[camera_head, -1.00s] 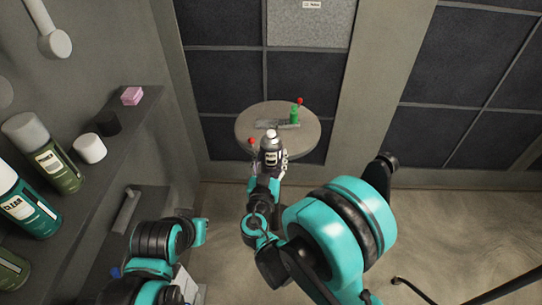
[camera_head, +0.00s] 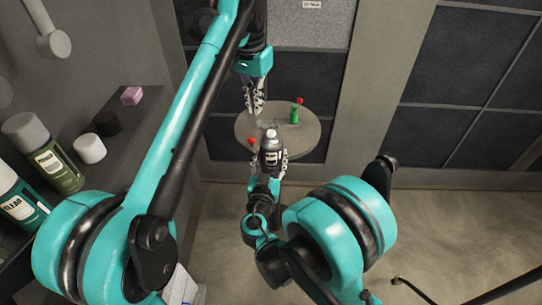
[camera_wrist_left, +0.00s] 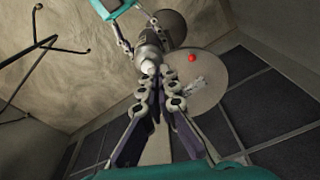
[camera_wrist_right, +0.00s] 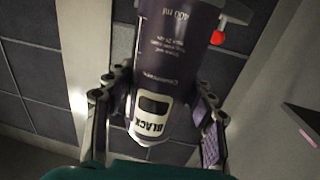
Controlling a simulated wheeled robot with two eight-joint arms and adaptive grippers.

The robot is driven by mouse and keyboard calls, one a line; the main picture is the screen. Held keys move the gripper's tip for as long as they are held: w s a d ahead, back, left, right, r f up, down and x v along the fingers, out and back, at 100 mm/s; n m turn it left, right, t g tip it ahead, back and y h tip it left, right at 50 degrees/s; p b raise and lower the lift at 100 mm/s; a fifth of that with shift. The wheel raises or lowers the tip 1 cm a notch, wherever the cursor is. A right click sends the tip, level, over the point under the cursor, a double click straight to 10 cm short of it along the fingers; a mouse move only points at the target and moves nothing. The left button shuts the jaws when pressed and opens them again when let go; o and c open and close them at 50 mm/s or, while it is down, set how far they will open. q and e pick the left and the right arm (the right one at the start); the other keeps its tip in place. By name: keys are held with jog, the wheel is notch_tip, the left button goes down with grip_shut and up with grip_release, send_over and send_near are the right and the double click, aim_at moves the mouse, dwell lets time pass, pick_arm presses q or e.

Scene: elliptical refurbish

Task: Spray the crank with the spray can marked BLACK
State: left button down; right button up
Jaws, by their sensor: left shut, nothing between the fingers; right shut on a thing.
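The spray can marked BLACK (camera_head: 271,150) is dark with a grey top and stands roughly upright in my right gripper (camera_head: 270,165), beside the round table's near edge. Its BLACK label (camera_wrist_right: 151,125) reads clearly in the right wrist view, with the fingers on both sides. My left gripper (camera_head: 254,108) is shut and empty over the left part of the table, beyond the can. In the left wrist view its fingertips (camera_wrist_left: 158,75) overlap the can's white nozzle (camera_wrist_left: 148,67); I cannot tell whether they touch. A flat grey piece, seemingly the crank (camera_wrist_left: 196,86), lies on the table.
The round grey table (camera_head: 306,142) carries a green clamp (camera_head: 294,115) with a red knob; another red ball (camera_head: 252,141) shows at its near left. The left shelf holds a CLEAR can (camera_head: 20,205), an olive can (camera_head: 58,170), caps and a pink block (camera_head: 131,95).

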aim_at(271, 132)
pick_arm(q)
jog(key=shift+m+g, duration=0.6)
jog(key=shift+w+d+f, duration=0.35)
jog(key=shift+d+f, duration=0.3)
jog(key=shift+f, duration=0.4)
jog(key=shift+w+d+f, duration=0.3)
jog(key=shift+d+f, duration=0.4)
jog(key=shift+f, duration=0.4)
jog(key=shift+w+d+f, duration=0.35)
jog(key=shift+d+f, duration=0.3)
jog(key=shift+f, duration=0.4)
jog(key=shift+f, duration=0.2)
jog(key=shift+f, duration=0.95)
jog(key=shift+r, duration=2.5)
